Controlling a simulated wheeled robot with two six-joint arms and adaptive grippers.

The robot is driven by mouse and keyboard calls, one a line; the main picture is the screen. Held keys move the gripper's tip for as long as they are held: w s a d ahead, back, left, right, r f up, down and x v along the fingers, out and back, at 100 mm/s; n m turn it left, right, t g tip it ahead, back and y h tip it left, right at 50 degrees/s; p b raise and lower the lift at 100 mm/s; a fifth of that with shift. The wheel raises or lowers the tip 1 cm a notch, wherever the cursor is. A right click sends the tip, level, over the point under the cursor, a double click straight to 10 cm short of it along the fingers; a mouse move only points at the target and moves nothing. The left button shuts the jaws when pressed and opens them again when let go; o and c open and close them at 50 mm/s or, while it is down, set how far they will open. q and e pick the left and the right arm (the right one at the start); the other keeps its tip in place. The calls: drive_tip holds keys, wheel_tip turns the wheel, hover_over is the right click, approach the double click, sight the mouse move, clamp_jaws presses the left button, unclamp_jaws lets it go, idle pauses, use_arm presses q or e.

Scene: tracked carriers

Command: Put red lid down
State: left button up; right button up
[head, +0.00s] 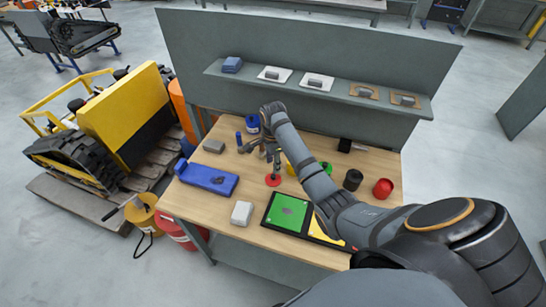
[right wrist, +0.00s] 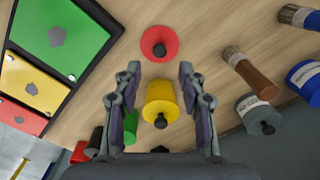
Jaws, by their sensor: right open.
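The red lid (head: 272,180), a flat red disc with a dark knob, lies on the wooden table, just beyond the green panel's board. In the right wrist view the red lid (right wrist: 159,43) lies ahead of the fingertips, with nothing gripping it. My right gripper (right wrist: 160,75) is open and empty above the table, its fingers spread. It also shows in the head view (head: 262,150), partly covered by my arm. A yellow knobbed container (right wrist: 161,104) shows between the fingers, below them. My left gripper is not in view.
A black board with green (head: 288,213) and yellow panels lies at the front; a red panel (right wrist: 23,105) shows in the wrist view. A blue tray (head: 207,178) and a pale block (head: 242,213) are left. Brushes (right wrist: 250,73) and cans lie near the gripper. A shelf (head: 340,91) stands behind.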

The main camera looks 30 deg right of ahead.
wheel_tip(320, 180, up, 4)
drive_tip(key=shift+r, duration=0.25)
drive_tip(key=shift+o, duration=0.5)
drive_tip(key=shift+s+a+f+m+h+b, duration=0.2)
drive_tip(key=shift+a+f+m+h+b, duration=0.3)
drive_tip(key=shift+a+f+m, duration=0.3)
drive_tip(key=p, duration=0.1)
hover_over(273, 176)
drive_tip(key=shift+m, duration=0.4)
drive_tip(key=f, duration=0.4)
drive_tip(key=shift+s+a+f, duration=0.25)
drive_tip(key=shift+a+f, duration=0.05)
drive_tip(key=shift+f, duration=0.1)
drive_tip(key=shift+w+d+f+p, duration=0.15)
drive_tip(key=shift+f+p, duration=0.1)
drive_tip(key=shift+f, duration=1.15)
drive_tip(key=shift+w+d+f+p, duration=0.15)
drive_tip(key=shift+f+p, duration=0.05)
drive_tip(key=shift+f, duration=1.2)
clamp_jaws()
